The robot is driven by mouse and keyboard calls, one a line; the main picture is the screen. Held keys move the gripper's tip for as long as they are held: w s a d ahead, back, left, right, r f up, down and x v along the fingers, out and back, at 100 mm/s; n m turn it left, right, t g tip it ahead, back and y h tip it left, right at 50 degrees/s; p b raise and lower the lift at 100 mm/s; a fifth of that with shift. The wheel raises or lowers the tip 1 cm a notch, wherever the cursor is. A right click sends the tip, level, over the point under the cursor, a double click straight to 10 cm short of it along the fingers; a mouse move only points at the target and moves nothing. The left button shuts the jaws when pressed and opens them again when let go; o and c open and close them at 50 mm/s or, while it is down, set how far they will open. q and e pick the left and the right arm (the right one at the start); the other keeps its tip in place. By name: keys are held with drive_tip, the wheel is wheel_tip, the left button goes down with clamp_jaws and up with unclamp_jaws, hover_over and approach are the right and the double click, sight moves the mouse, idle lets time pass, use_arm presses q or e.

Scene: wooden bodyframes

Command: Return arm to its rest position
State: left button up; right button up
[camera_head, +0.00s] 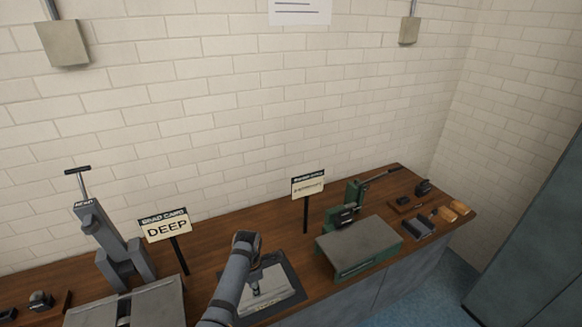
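My grey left arm (232,278) rises from the bottom edge, left of the middle, and its bend or end stands over the workbench (212,262). Its fingertips cannot be made out, so whether the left gripper is open or shut does not show. No object is seen held. Behind and to the right of the arm lies a dark-framed tray or mat (292,273) with a pale plate (268,288) on it, partly hidden by the arm. My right gripper is not in view.
A grey press (97,238) and a grey box-like machine (150,304) stand left. The "DEEP" sign (167,228) and another sign (307,187) rise from the bench. A green machine with a flat top (358,247) stands right, near several small blocks (443,214). A brick wall (240,120) is behind.

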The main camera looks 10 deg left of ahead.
use_arm(q)
drive_tip(key=s+a+m+t, duration=0.1)
drive_tip(key=s+a+m, duration=0.5)
drive_tip(key=s+m, duration=0.4)
drive_tip(key=s+r+m+t, duration=0.2)
drive_tip(key=s+r+m, duration=0.8)
drive_tip(key=s+m, duration=0.45)
drive_tip(key=s+a+f+b, duration=0.15)
drive_tip(key=f+b, duration=0.25)
drive_tip(key=f, duration=1.3)
drive_tip(key=a+f+b, duration=0.2)
drive_tip(key=f+b, duration=0.1)
drive_tip(key=f, duration=1.3)
drive_tip(key=s+f+g+b, duration=0.2)
drive_tip(key=s+f+b, duration=0.4)
drive_tip(key=s+f, duration=1.2)
wheel_tip(320, 180, down, 5)
drive_tip(key=shift+s+a+r+y, duration=0.2)
drive_tip(key=shift+s+a+y, duration=0.1)
drive_tip(key=shift+a, duration=0.15)
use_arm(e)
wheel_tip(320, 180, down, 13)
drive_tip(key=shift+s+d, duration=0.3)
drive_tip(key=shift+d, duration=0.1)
